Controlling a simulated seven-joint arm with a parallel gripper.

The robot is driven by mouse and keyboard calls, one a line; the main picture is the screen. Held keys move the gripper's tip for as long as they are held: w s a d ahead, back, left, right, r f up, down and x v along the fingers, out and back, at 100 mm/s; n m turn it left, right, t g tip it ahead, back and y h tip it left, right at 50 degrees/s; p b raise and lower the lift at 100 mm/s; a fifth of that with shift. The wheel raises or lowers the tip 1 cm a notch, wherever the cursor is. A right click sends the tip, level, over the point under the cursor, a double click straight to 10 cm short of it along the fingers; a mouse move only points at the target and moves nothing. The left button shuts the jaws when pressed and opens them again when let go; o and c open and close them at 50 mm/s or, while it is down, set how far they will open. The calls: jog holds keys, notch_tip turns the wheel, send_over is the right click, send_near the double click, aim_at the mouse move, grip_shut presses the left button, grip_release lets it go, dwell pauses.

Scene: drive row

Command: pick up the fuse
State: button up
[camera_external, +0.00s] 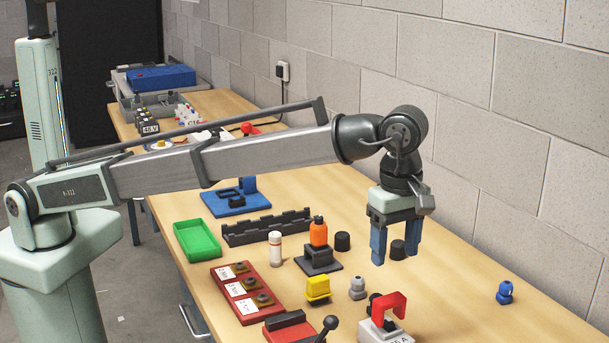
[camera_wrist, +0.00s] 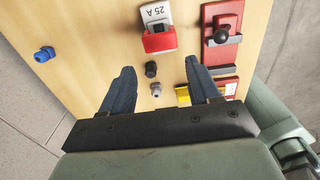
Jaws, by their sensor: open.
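A white upright cylinder with reddish-brown bands (camera_external: 275,248), which looks like the fuse, stands on the table left of the orange bottle. I cannot make it out in the wrist view. My gripper (camera_external: 396,258) hangs above the table, to the right of that cylinder and well apart from it. Its two blue fingers are spread and hold nothing. A dark cylinder (camera_external: 397,249) shows between the fingers in the external view. In the wrist view the gripper (camera_wrist: 160,66) also has its fingers apart, with a small black piece (camera_wrist: 151,69) and a grey knob (camera_wrist: 156,89) between them in the picture.
An orange bottle (camera_external: 319,233) on a black stand, a black cap (camera_external: 342,241), a yellow block (camera_external: 318,289) and a red-handled 25 A unit (camera_external: 390,306) stand nearby. A green tray (camera_external: 197,240) is left. A blue knob (camera_external: 505,292) sits right, near the wall.

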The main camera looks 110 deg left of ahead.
jog(key=s+a+f+m+y, duration=0.2)
jog(key=s+f, duration=0.3)
jog(key=s, duration=0.3)
jog(key=m+t+y, duration=0.3)
jog(key=m+y, duration=0.4)
jog(key=m, duration=0.1)
send_near(271, 240)
jog(key=w+d, duration=0.1)
jog(key=w+d+f, duration=0.1)
jog(key=d, duration=0.1)
jog(key=w+d+f, duration=0.1)
jog(key=shift+w+d+f, duration=0.1)
jog(key=shift+d, duration=0.25)
jog(key=s+a+m+t+y, duration=0.2)
jog(key=s+m, duration=0.1)
jog(key=s, duration=0.3)
jog(key=shift+m, duration=0.3)
jog(key=x, duration=0.5)
jog(key=r+x, duration=0.1)
jog(key=x, duration=0.2)
jog(key=shift+w+a+f, duration=0.15)
jog(key=shift+a, duration=0.3)
jog(key=shift+w+x, duration=0.15)
jog(key=shift+x, duration=1.1)
jog(key=shift+w+x, duration=0.15)
jog(key=shift+x, duration=1.15)
jog(key=shift+d, duration=0.1)
jog(key=c, duration=1.1)
